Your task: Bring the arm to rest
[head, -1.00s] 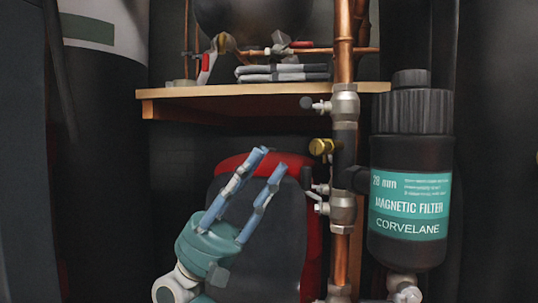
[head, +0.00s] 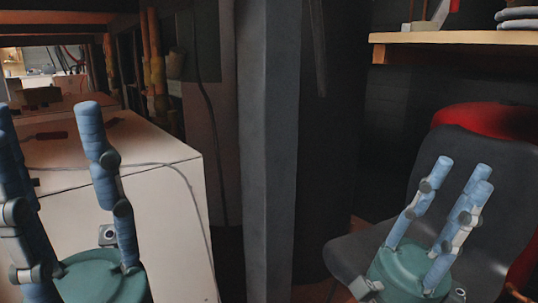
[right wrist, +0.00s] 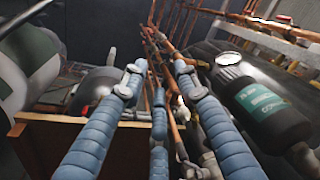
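My right gripper (head: 462,178) stands at the lower right of the head view, fingers pointing up, in front of a dark chair. Its blue fingers are apart with nothing between them. The right wrist view also shows my right gripper (right wrist: 158,82) with its fingers spread and empty, pointing toward copper pipes. My left gripper (head: 46,112) is at the lower left of the head view, fingers up and apart, empty, in front of a white cabinet. Its left edge is cut off by the frame.
The white cabinet (head: 160,165) fills the left side. A dark grey post (head: 268,160) stands between the grippers. The dark chair (head: 490,155) and a wooden shelf (head: 460,38) are at the right. A black magnetic filter (right wrist: 270,115) is beside the pipes in the right wrist view.

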